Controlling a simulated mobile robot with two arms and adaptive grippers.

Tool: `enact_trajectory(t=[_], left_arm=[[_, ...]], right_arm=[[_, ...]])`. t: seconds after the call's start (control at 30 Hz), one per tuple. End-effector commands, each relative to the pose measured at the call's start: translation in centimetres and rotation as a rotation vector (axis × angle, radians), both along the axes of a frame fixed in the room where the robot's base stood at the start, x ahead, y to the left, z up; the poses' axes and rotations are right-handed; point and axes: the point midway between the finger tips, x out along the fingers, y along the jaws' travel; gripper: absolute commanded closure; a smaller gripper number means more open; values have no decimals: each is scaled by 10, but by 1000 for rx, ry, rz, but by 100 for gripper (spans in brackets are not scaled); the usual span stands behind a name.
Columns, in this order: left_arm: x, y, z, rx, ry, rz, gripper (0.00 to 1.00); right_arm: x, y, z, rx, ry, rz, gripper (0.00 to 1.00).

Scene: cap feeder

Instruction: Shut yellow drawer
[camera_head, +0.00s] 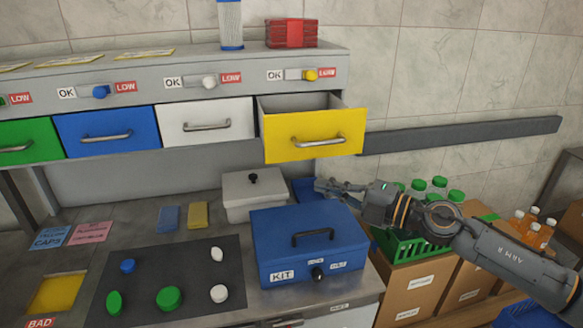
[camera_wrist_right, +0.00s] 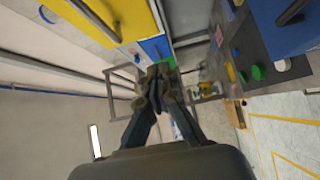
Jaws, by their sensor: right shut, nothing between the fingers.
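The yellow drawer (camera_head: 314,137) stands pulled out of the cap feeder at the right end of its drawer row. Its front carries a grey bar handle (camera_head: 318,141), and its open top shows the inside. My right gripper (camera_head: 322,186) is shut and empty, below the drawer's front and above the blue kit box's back right corner, apart from the drawer. In the right wrist view the shut fingers (camera_wrist_right: 160,78) point away from the camera, and the yellow drawer (camera_wrist_right: 112,14) shows at the upper left. My left gripper is not in view.
Green (camera_head: 27,141), blue (camera_head: 107,131) and white (camera_head: 206,120) drawers sit flush to the left. A blue kit box (camera_head: 309,246) and a grey lidded box (camera_head: 253,193) stand on the bench below. A green crate of bottles (camera_head: 410,244) stands on cartons at the right.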

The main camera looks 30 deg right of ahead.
Motion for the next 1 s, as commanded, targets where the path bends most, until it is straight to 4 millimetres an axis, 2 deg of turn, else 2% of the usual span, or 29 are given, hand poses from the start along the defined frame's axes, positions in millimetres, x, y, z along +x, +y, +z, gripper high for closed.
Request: enact_trajectory(t=[0.3, 0.77, 1.0], left_arm=[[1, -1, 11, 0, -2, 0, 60], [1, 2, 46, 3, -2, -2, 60], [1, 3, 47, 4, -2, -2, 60]], right_arm=[[25, 14, 4, 0, -4, -1, 100], [66, 40, 6, 4, -3, -2, 100], [97, 32, 1, 5, -2, -5, 100]])
